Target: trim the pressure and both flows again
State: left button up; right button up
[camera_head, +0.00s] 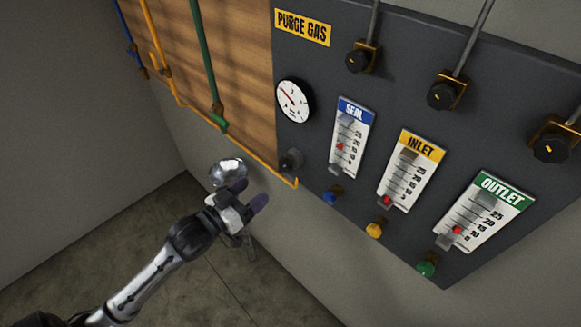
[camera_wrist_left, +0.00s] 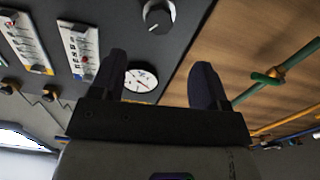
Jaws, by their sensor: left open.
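The dark panel holds a round white gauge (camera_head: 294,101) with a black pressure knob (camera_head: 291,160) below it. In the left wrist view the gauge (camera_wrist_left: 141,78) and pressure knob (camera_wrist_left: 158,15) appear beyond the open fingers. My right gripper is not in view.
Black valves (camera_head: 357,60) in brass brackets line the panel's top. A wooden board (camera_head: 235,60) with blue, orange and green pipes (camera_head: 203,55) adjoins on the left. The floor below is clear.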

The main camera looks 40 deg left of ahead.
aim_at(283, 167)
pick_arm(q)
jog(key=w, duration=0.8)
jog(key=w+d, duration=0.1)
jog(key=w, duration=0.4)
jog(key=c, duration=0.9)
jog(key=shift+r+m+p, duration=0.2)
jog(key=shift+m+p, duration=0.7)
jog(key=shift+p, duration=0.2)
jog(key=m+p, duration=0.3)
jog(key=m, duration=0.1)
jog(key=shift+m, duration=0.3)
jog(key=m+p, duration=0.2)
jog(key=m, duration=0.2)
jog(key=shift+a+p, duration=0.1)
jog(key=shift+p, duration=0.25)
jog(key=shift+c, duration=0.2)
jog(key=shift+f+m+p, duration=0.1)
jog(key=shift+m+p, duration=0.35)
jog(key=shift+m, duration=0.75)
